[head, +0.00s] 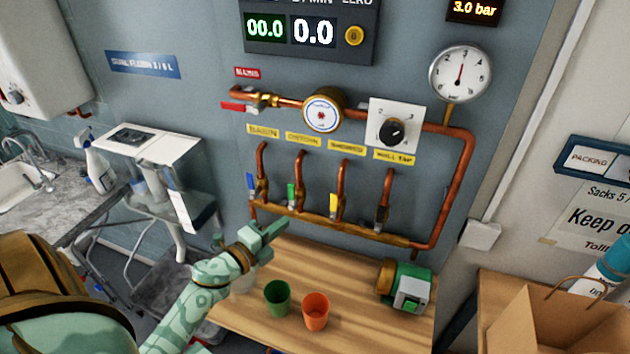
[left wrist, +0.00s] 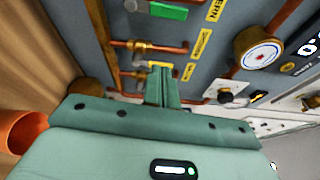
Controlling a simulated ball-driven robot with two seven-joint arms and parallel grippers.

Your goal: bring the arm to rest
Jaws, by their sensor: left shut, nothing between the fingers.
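My left gripper (head: 274,230) is shut and empty. It reaches in from the lower left and is held over the back left part of the wooden bench (head: 250,325), just in front of the lower copper pipe with its valves. In the left wrist view its fingers (left wrist: 161,86) are together, with the pipes and wall panel beyond them. I cannot tell the exact gap between the fingertips and the pipe. My right gripper is in neither view.
A green cup (head: 277,298), an orange cup (head: 315,311) and a green pump (head: 405,286) stand on the bench. Copper pipes with several lever valves (head: 335,206) line the wall. A cardboard box (head: 560,322) is at right, a sink (head: 20,185) at left.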

